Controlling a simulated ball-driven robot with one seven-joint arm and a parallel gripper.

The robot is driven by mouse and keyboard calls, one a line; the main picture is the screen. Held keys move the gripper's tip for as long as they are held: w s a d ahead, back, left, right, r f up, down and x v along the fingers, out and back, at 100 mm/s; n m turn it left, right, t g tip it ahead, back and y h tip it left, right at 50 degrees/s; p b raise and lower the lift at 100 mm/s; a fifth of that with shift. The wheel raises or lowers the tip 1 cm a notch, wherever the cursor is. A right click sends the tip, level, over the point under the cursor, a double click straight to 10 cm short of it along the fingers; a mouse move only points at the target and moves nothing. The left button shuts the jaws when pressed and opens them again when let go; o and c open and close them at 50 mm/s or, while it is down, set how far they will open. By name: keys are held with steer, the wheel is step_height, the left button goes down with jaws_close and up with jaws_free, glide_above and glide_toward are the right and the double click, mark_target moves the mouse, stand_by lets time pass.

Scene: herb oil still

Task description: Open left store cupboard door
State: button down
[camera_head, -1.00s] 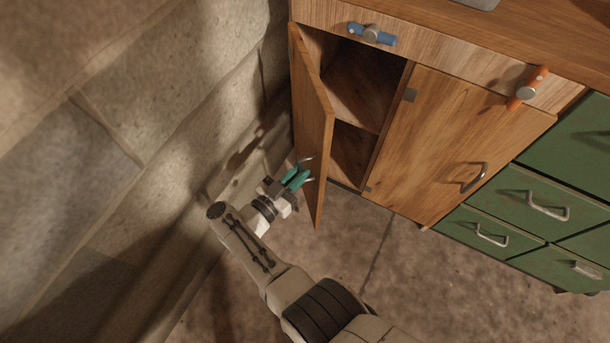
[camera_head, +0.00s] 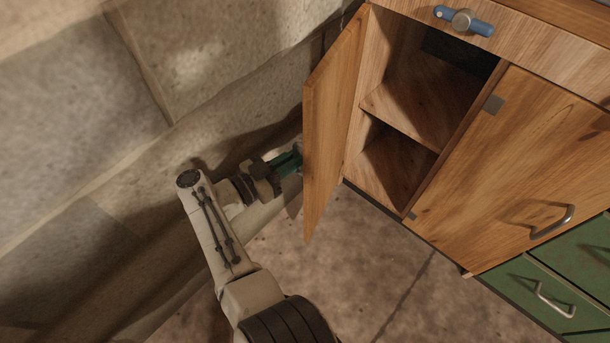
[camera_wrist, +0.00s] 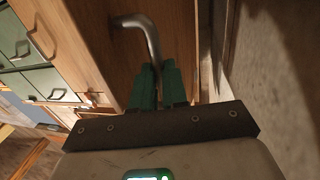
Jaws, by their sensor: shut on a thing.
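The left store cupboard door (camera_head: 330,130) is a wooden panel that stands wide open at the left of the cupboard. The inside of the left compartment shows a shelf (camera_head: 418,112) and looks empty. My gripper (camera_head: 296,158) is at the outer face of the door, with its green fingertips partly hidden behind the door in the head view. In the wrist view my gripper (camera_wrist: 158,72) is shut on the metal door handle (camera_wrist: 147,32), a bent bar on the door's wooden face.
The closed right door (camera_head: 510,170) has its own metal handle (camera_head: 553,222). Green drawers (camera_head: 545,295) stand to its right. A stone wall (camera_head: 90,130) lies close on the left. The floor (camera_head: 350,275) before the cupboard is clear.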

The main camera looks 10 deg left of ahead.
steer(key=shift+w+a+b, duration=0.7)
steer(key=shift+b, duration=0.25)
steer(key=shift+r, duration=0.1)
steer(key=c, duration=1.3)
jaws_free()
steer(key=shift+w+d, duration=0.1)
steer(key=shift+d, duration=0.05)
steer(key=shift+o, duration=0.8)
